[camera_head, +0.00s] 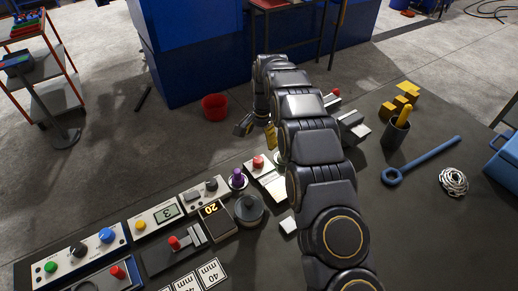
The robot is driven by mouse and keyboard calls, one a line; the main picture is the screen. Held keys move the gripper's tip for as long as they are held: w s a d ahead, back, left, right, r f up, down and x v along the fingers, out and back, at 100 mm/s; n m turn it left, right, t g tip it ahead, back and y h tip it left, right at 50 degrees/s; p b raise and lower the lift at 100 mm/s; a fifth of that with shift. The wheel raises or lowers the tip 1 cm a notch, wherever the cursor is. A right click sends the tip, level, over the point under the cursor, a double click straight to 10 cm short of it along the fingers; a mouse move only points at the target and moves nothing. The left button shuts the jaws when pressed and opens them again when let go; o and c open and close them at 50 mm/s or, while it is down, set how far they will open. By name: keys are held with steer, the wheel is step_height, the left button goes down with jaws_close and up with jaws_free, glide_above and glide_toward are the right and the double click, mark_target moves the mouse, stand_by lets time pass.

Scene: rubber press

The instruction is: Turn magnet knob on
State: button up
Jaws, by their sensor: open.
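A control panel (125,255) lies at the lower left of the head view. It carries a black knob (77,249), a blue knob (105,235) and a green button (50,267). Another black knob (211,185) sits on a grey unit near the display. The labels are too small to read, so I cannot tell which is the magnet knob. My gripper (252,131) is beyond the far edge of the bench top, right of the panels and well apart from these knobs. It is open and seems empty; my arm partly hides it.
Red-topped controls (258,162), a purple-topped part (238,178) and a dark round part (249,208) stand between the panels and my arm. A dark cup (395,134), yellow blocks (402,100) and a blue wrench (425,160) lie at right. A red bucket (214,107) is on the floor.

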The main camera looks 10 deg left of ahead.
steer(key=shift+r, duration=0.65)
steer(key=n+h, duration=0.1)
steer(key=n, duration=0.2)
glide_above(258, 160)
steer(key=f, duration=0.4)
steer(key=shift+a+f, duration=0.25)
steer(key=shift+f, duration=0.1)
steer(key=f, duration=0.7)
steer(key=shift+d+f, duration=0.15)
steer(key=shift+d, duration=0.05)
steer(key=c, duration=1.1)
